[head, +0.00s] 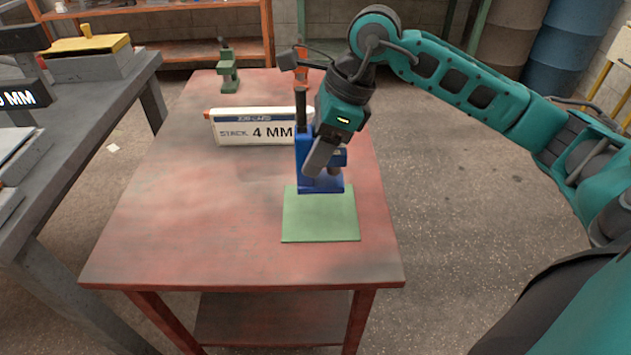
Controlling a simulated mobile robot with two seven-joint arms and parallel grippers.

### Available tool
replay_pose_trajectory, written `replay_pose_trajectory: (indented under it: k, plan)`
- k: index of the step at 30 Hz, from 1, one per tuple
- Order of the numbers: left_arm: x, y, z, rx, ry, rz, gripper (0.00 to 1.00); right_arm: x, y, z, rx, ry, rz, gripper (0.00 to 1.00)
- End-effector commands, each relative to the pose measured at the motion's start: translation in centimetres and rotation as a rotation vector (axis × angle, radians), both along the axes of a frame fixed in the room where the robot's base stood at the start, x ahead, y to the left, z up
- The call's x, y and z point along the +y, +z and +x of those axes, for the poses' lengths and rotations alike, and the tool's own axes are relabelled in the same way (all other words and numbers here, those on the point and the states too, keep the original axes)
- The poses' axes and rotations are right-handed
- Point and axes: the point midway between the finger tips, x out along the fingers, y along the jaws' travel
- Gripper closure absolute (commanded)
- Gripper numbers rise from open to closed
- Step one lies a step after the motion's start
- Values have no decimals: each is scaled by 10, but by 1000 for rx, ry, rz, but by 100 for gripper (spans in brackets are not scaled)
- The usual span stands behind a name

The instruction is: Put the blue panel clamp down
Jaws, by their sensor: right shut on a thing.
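The blue panel clamp (305,172) stands upright near the front right of the red table, with a dark handle rising at its top. My right gripper (325,163) comes from the upper right and is shut on the clamp, covering part of it. The clamp's blue base overlaps the far edge of a flat green mat (320,222). I cannot tell whether the base touches the mat or the table or is slightly above. My left gripper is not in view.
A green clamp (228,68) and a partly hidden orange one (301,58) stand at the back. The red table (190,220) is clear at front left. A grey bench (80,105) stands left.

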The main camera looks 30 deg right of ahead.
Motion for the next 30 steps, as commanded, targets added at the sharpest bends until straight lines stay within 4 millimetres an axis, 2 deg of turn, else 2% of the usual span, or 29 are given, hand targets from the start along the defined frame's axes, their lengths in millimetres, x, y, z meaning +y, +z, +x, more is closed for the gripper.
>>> replay_pose_trajectory:
  k: [3,10,16,27,28,30]
  plan:
    - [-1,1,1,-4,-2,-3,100,0,-17,0,-1,-1,1,91]
    - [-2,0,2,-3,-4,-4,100,0,-34,0,-1,0,1,91]
    - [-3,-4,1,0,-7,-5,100,0,-63,0,0,-1,2,91]
    - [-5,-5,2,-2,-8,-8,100,0,-69,1,-3,0,1,91]
    - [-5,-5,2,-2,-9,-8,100,0,-70,0,-1,1,1,44]
    - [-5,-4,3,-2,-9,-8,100,0,-68,0,-1,1,1,37]
